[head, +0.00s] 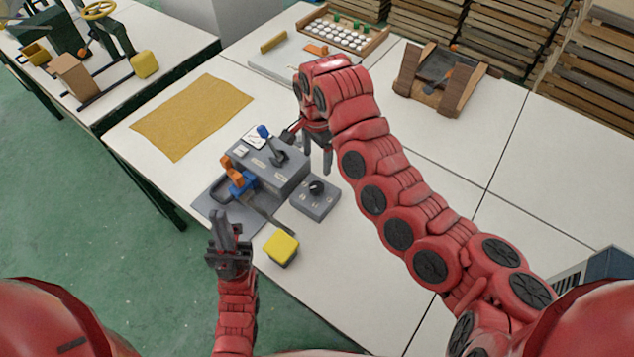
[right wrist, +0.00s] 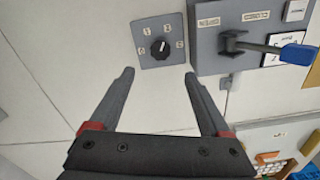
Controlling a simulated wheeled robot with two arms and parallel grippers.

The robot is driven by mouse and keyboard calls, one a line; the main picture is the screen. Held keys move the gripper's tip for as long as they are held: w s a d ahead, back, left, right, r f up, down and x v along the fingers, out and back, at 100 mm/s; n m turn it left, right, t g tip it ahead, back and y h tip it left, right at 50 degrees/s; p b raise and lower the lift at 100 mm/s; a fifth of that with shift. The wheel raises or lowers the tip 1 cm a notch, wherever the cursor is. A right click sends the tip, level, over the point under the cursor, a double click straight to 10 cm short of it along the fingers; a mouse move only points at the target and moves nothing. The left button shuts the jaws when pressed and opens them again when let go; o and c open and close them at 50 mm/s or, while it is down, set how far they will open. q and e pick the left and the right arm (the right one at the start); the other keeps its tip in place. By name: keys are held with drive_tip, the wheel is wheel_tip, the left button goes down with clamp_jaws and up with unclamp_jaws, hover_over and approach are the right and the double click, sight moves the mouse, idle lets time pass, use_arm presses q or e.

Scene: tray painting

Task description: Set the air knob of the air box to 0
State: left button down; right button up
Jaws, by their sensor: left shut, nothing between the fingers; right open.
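The air box (head: 318,207) is a small grey box on the white table, beside a larger grey lever box. Its round black air knob (head: 316,187) sits on top. In the right wrist view the air box (right wrist: 147,60) is at top centre, with its knob (right wrist: 161,49) between numbered marks. A pale pointer line seems to point up and slightly right, between marks; the exact setting is hard to read. My right gripper (head: 317,157) is open and empty, close behind the air box and apart from the knob. My left gripper (head: 227,222) is shut and empty, left of the yellow-topped block.
The lever box (head: 285,177) with a blue-tipped lever (head: 265,132) stands left of the air box. A yellow-topped block (head: 281,246) is in front. A tan sheet (head: 190,115) lies at left, a wooden stand (head: 440,82) at back right.

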hover_over(317, 186)
wheel_tip(317, 186, down, 6)
drive_tip(key=shift+a+f+b, duration=0.1)
drive_tip(key=shift+f+b, duration=0.05)
drive_tip(key=shift+b, duration=0.15)
wheel_tip(317, 186, down, 4)
drive_tip(key=shift+r+p, duration=0.1)
drive_tip(key=shift+p, duration=0.65)
drive_tip(key=shift+w+f, duration=0.1)
drive_tip(key=shift+f, duration=0.75)
clamp_jaws()
